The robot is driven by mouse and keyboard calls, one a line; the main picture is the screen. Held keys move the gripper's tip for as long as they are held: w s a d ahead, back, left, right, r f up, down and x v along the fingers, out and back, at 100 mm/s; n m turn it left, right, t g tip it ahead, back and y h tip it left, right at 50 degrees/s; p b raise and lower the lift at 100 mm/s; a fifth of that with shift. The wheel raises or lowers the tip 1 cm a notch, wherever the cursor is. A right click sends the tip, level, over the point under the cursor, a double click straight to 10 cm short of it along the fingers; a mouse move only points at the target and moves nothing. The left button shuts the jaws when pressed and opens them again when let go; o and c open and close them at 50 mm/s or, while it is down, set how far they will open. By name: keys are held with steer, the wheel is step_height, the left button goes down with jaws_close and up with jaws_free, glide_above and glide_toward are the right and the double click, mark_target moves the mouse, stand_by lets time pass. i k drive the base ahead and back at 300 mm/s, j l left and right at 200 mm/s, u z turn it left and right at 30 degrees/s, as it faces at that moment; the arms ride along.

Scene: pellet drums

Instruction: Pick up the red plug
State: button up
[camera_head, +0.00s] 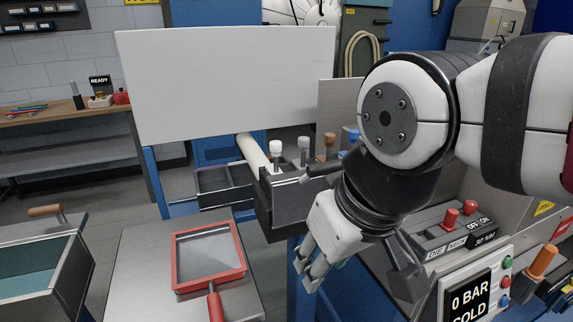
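Two red plug-like pieces show at the right: one red piece (450,218) stands upright on the dark block labelled "DIE NECK", and a smaller red piece (470,207) stands just behind it to the right. I cannot tell which of them is the red plug. My gripper (307,277) points down and to the left, left of these pieces and apart from them. Its two fingers look parted, with nothing visible between them. My arm covers part of the machine behind the gripper.
A dark bin (290,201) with white, brown and blue knobs behind it stands close left of my gripper. A red-framed screen (208,257) lies on a grey cart at lower left. A gauge panel (468,300) reads "0 BAR COLD". An orange handle (543,262) sticks up at right.

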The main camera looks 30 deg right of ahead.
mark_target(452, 215)
steer(key=z, duration=1.3)
steer(key=i+l+u, duration=0.1)
steer(key=i+l, duration=0.05)
steer(key=i, duration=0.05)
